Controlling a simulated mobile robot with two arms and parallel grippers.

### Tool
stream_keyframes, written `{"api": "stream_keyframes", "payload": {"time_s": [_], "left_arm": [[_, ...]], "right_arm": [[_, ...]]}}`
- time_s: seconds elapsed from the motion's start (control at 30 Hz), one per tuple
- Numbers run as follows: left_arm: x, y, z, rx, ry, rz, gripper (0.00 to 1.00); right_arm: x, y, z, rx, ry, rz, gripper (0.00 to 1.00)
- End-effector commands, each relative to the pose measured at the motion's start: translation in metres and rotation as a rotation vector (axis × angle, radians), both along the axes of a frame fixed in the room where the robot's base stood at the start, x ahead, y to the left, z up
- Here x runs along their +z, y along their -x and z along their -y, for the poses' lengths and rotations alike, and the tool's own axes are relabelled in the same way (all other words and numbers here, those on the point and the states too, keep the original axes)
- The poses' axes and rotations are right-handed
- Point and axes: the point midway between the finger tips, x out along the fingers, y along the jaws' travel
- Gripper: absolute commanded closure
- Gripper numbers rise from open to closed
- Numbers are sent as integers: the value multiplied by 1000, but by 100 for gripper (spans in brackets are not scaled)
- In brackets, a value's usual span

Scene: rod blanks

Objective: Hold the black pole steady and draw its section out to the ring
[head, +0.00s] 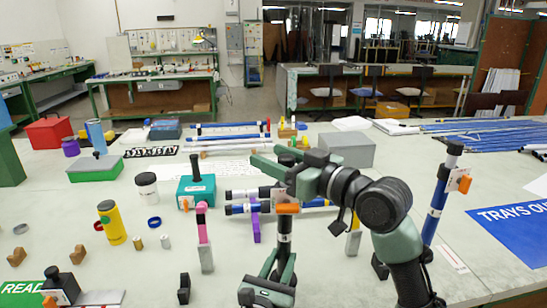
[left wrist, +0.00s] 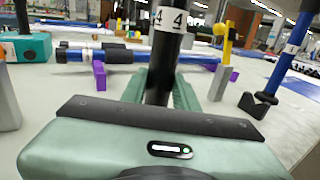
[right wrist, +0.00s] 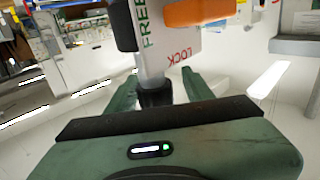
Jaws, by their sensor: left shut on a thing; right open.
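The black pole (head: 284,244) stands upright near the table's front. In the left wrist view the black pole (left wrist: 163,70) carries a white band (left wrist: 170,18) marked 4. My left gripper (head: 279,264) is shut on its lower part. An orange lever (head: 288,208) shows higher up in the head view. In the right wrist view the orange lever (right wrist: 198,12), a white FREE/LOCK tag (right wrist: 183,45) and a dark pole part (right wrist: 155,94) show. My right gripper (head: 270,156) is open around or just before that part; contact is unclear. I cannot make out the ring on the pole.
A blue pole (head: 437,205) stands at the right; a pink-and-grey pole (head: 203,240) stands left. Blue and black rods (head: 242,208) lie on purple rests behind. A teal box (head: 196,190) and yellow cylinder (head: 111,222) stand left. A blue tray sign (head: 515,228) lies at the right.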

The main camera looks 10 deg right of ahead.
Motion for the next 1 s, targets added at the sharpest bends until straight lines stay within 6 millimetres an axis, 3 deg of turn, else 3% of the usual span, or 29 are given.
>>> {"api": "stream_keyframes", "payload": {"time_s": [0.27,0.47,1.0], "left_arm": [[-4,0,-1,3,-4,-6,100],[-4,0,-1,3,-4,-6,100],[-4,0,-1,2,-4,-4,100]], "right_arm": [[0,-2,-1,-1,1,-1,48],[0,-2,-1,0,1,-1,98],[-1,0,-3,4,0,-3,100]]}}
